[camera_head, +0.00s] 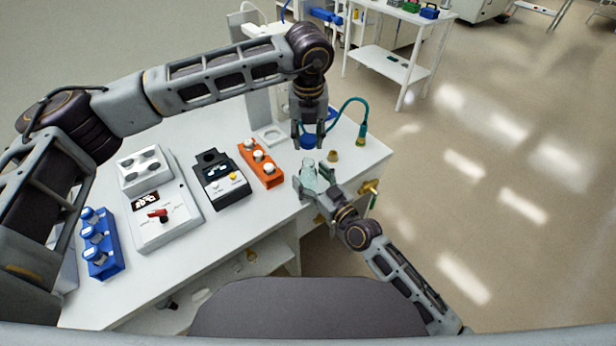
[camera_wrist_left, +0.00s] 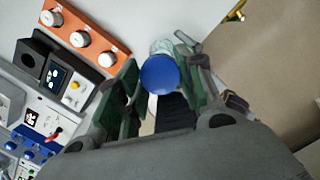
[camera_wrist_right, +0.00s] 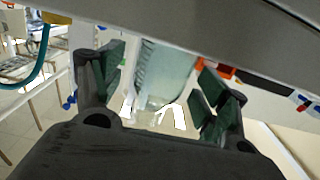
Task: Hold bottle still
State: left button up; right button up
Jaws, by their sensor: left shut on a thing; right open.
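A clear glass bottle (camera_head: 308,172) stands upright near the table's right front edge. My right gripper (camera_head: 316,183) is open, with its fingers on either side of the bottle. The right wrist view shows the bottle (camera_wrist_right: 165,75) between the open fingers (camera_wrist_right: 160,90), with gaps to both. My left gripper (camera_head: 308,135) points down above the bottle and is shut on a blue cap (camera_head: 308,143). The cap looks apart from the bottle's mouth in the head view. In the left wrist view the cap (camera_wrist_left: 158,74) sits between the fingertips and partly hides the bottle.
On the white table (camera_head: 225,235) stand an orange block (camera_head: 261,165) with white knobs, a black device (camera_head: 220,180), a white device (camera_head: 163,215) and a blue rack (camera_head: 100,243). A brass piece (camera_head: 333,155) and a teal hose (camera_head: 361,115) are close by the bottle.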

jog(key=shift+w+a, duration=0.4)
jog(key=shift+w, duration=0.15)
jog(key=c, duration=1.5)
pick_arm(q)
jog(key=shift+f, duration=2.5)
pick_arm(e)
jog(key=shift+c, duration=0.2)
pick_arm(q)
jog(key=shift+f, duration=0.1)
jog(key=shift+f, duration=0.8)
jog(key=shift+f, duration=0.55)
pick_arm(e)
grip_shut()
